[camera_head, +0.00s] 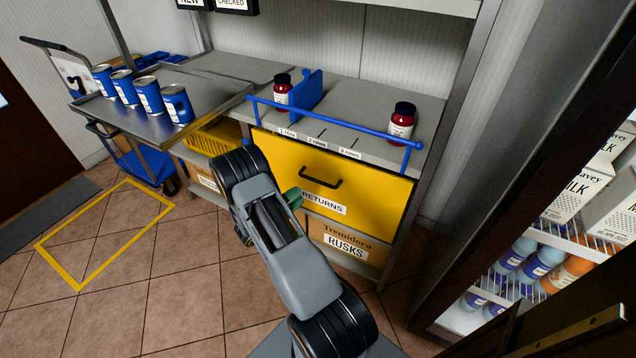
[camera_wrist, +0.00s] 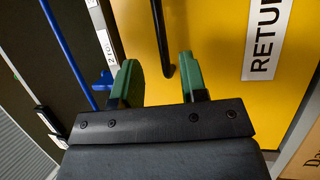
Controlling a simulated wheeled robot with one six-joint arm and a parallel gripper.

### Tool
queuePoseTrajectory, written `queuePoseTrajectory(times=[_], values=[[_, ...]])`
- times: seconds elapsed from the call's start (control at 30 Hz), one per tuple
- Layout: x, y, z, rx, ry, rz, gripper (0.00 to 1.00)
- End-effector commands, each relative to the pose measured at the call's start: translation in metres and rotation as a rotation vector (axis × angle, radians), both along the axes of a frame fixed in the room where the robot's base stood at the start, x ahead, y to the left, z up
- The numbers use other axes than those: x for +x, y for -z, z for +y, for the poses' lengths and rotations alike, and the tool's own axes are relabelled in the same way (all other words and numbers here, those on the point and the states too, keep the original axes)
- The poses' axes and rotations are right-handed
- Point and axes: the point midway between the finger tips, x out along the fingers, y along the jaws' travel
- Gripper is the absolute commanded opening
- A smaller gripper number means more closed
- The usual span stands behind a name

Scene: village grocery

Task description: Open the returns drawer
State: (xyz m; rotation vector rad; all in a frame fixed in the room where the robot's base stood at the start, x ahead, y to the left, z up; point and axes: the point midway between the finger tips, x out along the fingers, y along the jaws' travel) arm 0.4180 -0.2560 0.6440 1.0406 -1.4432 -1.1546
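The returns drawer (camera_head: 375,188) has a yellow front and looks shut in the cabinet. Its black bar handle (camera_head: 320,181) is near the upper middle, above the RETURNS label (camera_head: 323,202). My gripper (camera_head: 293,198) is just left of and below the handle in the head view, mostly hidden by my arm. In the wrist view my gripper (camera_wrist: 158,62) is open, with its green fingers apart. The handle (camera_wrist: 161,40) appears between the fingers in the picture. I cannot tell whether the fingers touch it or how far ahead it is.
A blue rail (camera_head: 345,128) runs along the counter edge above the drawer. Two red jars (camera_head: 401,122) stand on the counter. A RUSKS box (camera_head: 343,245) sits below the drawer. A milk fridge (camera_head: 570,220) is at right. Open tiled floor (camera_head: 170,290) lies at left.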

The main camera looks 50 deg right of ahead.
Motion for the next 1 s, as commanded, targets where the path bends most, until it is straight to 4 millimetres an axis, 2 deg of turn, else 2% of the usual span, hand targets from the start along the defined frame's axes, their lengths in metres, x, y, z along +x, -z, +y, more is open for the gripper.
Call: queuePoseTrajectory(times=[0.03,0.2,0.5,0.7,1.0], values=[[-0.003,-0.001,-0.011,0.0,0.005,-0.001,0.4],[-0.008,-0.007,-0.043,0.0,0.003,-0.002,0.4],[-0.013,-0.014,-0.081,0.002,0.0,-0.002,0.4],[-0.014,-0.016,-0.09,0.002,-0.003,-0.002,0.4],[-0.014,-0.016,-0.091,0.002,-0.003,-0.002,0.4]])
